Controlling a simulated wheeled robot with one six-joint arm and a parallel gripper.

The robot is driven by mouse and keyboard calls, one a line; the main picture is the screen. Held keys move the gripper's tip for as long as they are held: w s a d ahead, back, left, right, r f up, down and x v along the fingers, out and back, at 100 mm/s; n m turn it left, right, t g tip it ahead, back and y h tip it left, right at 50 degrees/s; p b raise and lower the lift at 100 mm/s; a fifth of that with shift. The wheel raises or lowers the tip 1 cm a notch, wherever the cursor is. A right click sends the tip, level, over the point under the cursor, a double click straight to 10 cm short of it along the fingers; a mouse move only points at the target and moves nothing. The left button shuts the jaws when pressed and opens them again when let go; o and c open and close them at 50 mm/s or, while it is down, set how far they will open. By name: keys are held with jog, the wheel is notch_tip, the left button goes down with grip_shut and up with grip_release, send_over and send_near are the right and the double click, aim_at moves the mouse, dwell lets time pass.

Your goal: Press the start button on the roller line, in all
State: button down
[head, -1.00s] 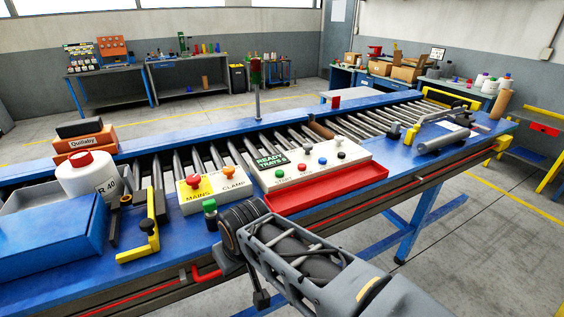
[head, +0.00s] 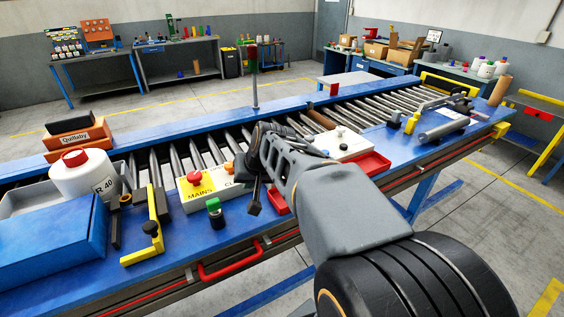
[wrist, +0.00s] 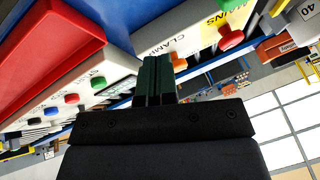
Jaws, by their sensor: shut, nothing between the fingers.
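The white control box (head: 352,146) stands on the roller line's blue frame. My arm hides its left part in the head view, leaving a pale knob (head: 340,131) visible. My gripper (head: 254,208) hangs between this box and the mains box. Its dark fingers (wrist: 155,68) are shut and empty, apart from the green button.
The yellow-and-white mains box (head: 206,187) has a red button (head: 195,178) and an orange one (head: 228,167). A red tray (head: 372,163) lies before the control box. A green-capped item (head: 214,211), a yellow bracket (head: 153,235) and a white bottle (head: 84,178) stand left.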

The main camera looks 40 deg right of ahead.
jog(key=w+d+r+m+t, duration=0.1)
jog(key=w+d+r+m, duration=0.1)
jog(key=d, duration=0.6)
jog(key=w+d+r+m+t+h+p, duration=0.1)
jog(key=w+d+r, duration=0.3)
jog(key=d, duration=0.4)
jog(key=shift+w+m+t+p, duration=0.3)
jog(key=shift+m+t, duration=0.2)
jog(key=shift+m, duration=0.4)
jog(key=shift+f, duration=0.1)
notch_tip(320, 180, down, 8)
jog(key=b, duration=0.6)
jog(key=shift+f+b, duration=0.25)
jog(key=shift+b, duration=0.3)
jog(key=shift+f, duration=0.1)
jog(key=shift+f+b, duration=0.3)
jog(key=shift+b, duration=0.3)
